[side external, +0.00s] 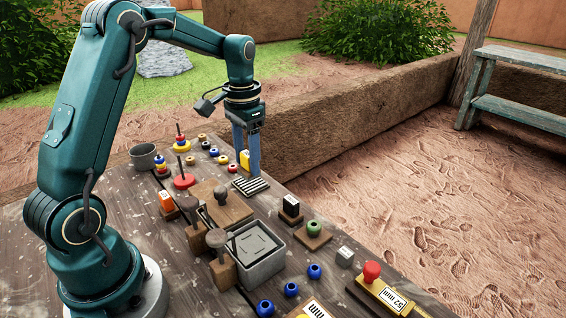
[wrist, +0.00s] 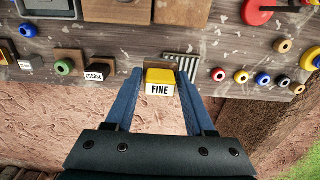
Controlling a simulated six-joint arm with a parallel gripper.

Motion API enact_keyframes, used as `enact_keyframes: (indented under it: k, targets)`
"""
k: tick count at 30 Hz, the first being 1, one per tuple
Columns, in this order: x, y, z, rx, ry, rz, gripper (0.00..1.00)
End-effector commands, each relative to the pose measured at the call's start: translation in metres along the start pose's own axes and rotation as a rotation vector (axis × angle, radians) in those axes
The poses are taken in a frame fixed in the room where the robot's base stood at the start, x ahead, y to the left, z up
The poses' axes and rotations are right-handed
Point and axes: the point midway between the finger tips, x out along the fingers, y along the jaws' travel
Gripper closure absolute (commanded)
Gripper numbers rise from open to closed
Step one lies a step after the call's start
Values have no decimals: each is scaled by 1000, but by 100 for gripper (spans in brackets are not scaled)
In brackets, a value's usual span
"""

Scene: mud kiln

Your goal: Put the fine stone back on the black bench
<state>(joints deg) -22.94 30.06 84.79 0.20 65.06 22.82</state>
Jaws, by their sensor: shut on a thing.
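The fine stone is a yellow block with a white FINE label; it shows in the wrist view (wrist: 159,80) between my fingers and in the side view (side external: 245,160). My gripper (side external: 247,168) is shut on it near the far edge of the table; its blue fingers also show in the wrist view (wrist: 160,74). A brown patch shows just behind the stone in the wrist view. I cannot tell whether the stone touches anything below. A black-and-white striped pad (side external: 250,186) lies below and beside my fingers. I cannot clearly pick out a black bench.
A black COARSE block (side external: 290,206) sits on a brown base, near a green ring (side external: 314,228). An orange block (side external: 166,201) stands on the left. A grey tray (side external: 262,268) and wooden knobbed blocks fill the middle. Small coloured rings lie behind my gripper. A mud wall (side external: 340,110) runs behind the table.

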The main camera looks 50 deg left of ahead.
Motion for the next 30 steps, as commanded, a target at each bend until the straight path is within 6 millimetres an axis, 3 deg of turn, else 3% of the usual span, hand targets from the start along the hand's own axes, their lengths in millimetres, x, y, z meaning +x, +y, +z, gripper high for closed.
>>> enact_keyframes:
  k: [3,9,19,30]
  targets:
    - [14,19,-15,6,-2,1,90]
    - [25,32,-28,1,1,0,90]
    - [64,33,-28,-1,-2,1,90]
    - [67,33,-28,0,1,0,90]
